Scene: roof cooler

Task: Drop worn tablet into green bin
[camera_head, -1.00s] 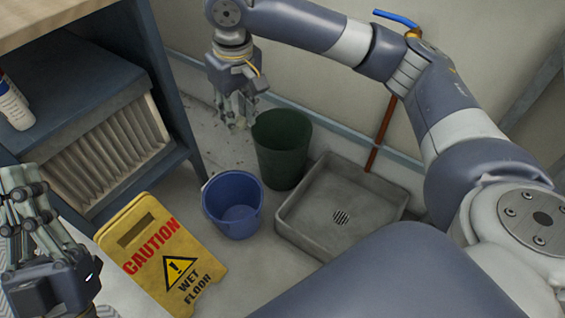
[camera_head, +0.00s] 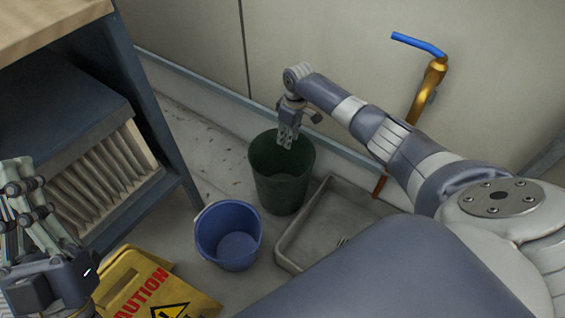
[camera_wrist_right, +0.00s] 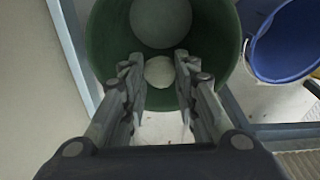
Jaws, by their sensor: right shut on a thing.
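The green bin (camera_head: 283,188) stands on the floor against the wall. My right gripper (camera_head: 286,140) points down at the bin's mouth in the head view. In the right wrist view, the gripper (camera_wrist_right: 158,74) is shut on a small pale round tablet (camera_wrist_right: 159,72) between its fingertips. The green bin (camera_wrist_right: 105,40) opens below it, its grey round bottom showing. The tablet cannot be made out in the head view. My left gripper (camera_head: 27,195) is at the left edge, away from the bin; its finger gap is unclear.
A blue bucket (camera_head: 229,236) stands in front of the green bin, slightly left. A grey floor basin (camera_head: 290,250) lies to the right. A yellow caution sign (camera_head: 125,280) is at front left. A shelf unit (camera_head: 160,120) stands left. A pipe with a blue-handled valve (camera_head: 420,43) is on the wall.

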